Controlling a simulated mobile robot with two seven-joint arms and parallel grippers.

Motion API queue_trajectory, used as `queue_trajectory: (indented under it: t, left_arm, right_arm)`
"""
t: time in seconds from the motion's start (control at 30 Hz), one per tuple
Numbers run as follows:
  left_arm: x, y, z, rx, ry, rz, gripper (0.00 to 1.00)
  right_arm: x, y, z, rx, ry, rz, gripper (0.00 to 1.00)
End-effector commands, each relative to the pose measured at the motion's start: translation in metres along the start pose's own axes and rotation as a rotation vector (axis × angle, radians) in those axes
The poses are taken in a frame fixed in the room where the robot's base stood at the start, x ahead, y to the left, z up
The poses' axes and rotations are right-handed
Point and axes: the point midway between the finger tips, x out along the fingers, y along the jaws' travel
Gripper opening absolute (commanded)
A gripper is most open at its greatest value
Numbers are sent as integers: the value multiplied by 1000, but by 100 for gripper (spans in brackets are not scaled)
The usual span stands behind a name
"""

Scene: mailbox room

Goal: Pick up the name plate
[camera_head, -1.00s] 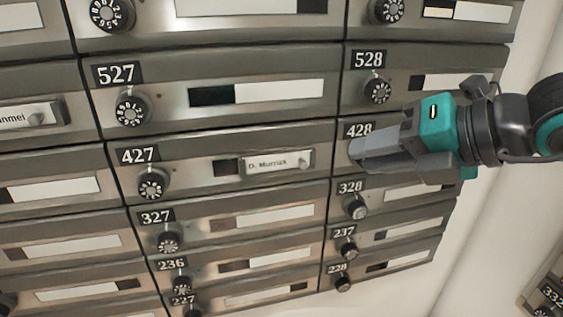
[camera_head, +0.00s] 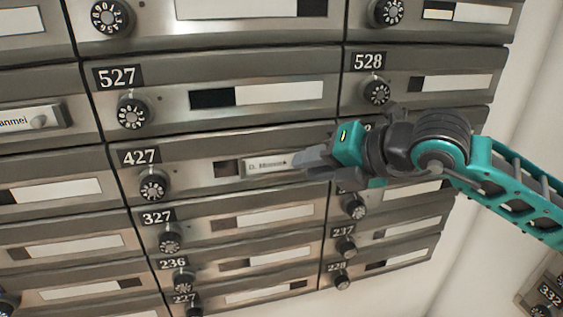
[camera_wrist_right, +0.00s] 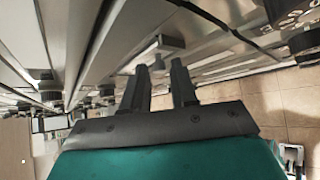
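The name plate (camera_head: 264,165), white with a printed name starting "D." and a light grey frame, sits on the front of mailbox 427, right of its dark slot. Its right end, where the knob is, is largely covered by my right gripper (camera_head: 301,160). In the right wrist view the two fingers of this gripper (camera_wrist_right: 159,72) are apart with a gap between them. A small grey block, seemingly the plate's knob (camera_wrist_right: 168,43), shows just beyond the fingertips; I cannot tell whether they touch it. My left gripper is not in view.
Rows of metal mailboxes with round dials, such as the dial of 427 (camera_head: 153,186), fill the wall. Another name plate (camera_head: 32,118) is on a box at the far left. A bare pale wall (camera_head: 530,100) lies to the right.

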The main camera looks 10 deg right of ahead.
Motion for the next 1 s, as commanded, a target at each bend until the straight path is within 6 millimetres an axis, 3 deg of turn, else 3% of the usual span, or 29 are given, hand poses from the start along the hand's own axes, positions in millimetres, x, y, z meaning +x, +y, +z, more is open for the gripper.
queue_trajectory:
  t: [0.27,0.57,1.0]
  left_arm:
    - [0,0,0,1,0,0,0]
    - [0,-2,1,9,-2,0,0]
    - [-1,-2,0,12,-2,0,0]
  right_arm:
    - [4,0,0,-1,-1,0,28]
    - [3,0,0,-1,-1,0,0]
    - [2,2,2,-1,-1,1,0]
